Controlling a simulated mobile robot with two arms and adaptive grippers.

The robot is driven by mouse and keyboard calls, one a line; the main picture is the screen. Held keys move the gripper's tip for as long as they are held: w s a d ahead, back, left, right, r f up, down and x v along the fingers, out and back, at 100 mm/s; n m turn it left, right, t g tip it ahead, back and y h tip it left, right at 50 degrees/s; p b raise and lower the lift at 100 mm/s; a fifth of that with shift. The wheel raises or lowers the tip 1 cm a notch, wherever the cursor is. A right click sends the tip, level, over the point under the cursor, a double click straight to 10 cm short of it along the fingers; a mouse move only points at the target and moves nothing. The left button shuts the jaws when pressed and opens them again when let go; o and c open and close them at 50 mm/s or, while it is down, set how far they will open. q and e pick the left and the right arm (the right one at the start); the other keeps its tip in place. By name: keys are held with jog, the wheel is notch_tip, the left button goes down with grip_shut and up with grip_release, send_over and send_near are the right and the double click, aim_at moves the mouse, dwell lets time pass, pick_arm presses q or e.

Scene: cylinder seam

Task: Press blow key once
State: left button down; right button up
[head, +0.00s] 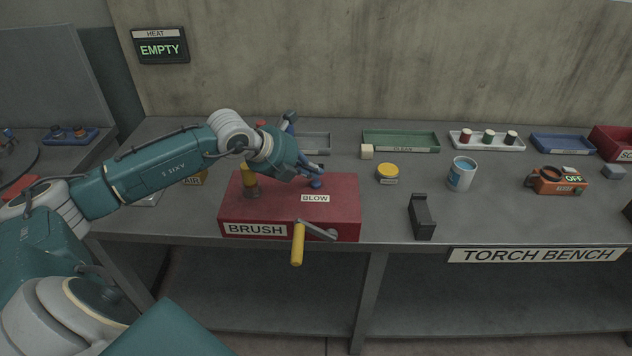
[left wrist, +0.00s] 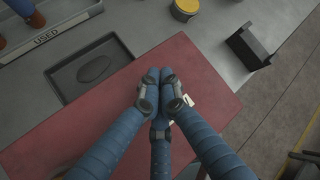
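A red box (head: 288,213) with a "BRUSH" label on its front stands on the bench. A small white "BLOW" label (head: 315,198) lies on its top; a corner of this label (left wrist: 188,100) shows in the left wrist view. The blow key itself cannot be made out and may be hidden by my fingers. My left gripper (head: 316,182) reaches over the box from the left, its fingertips low just behind the label. In the left wrist view its blue fingers (left wrist: 160,76) are drawn together with nothing visible between them. Contact cannot be told. My right gripper is not in view.
A crank with a yellow handle (head: 297,244) juts from the box's front. Right of the box stand a yellow tin (head: 387,172), a black bracket (head: 422,217) and a white-blue can (head: 462,174). Trays, including a green one (head: 400,138), line the back.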

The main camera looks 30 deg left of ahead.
aim_at(313, 183)
pick_arm(q)
jog(key=shift+r+p, duration=1.15)
jog(key=shift+r, duration=1.4)
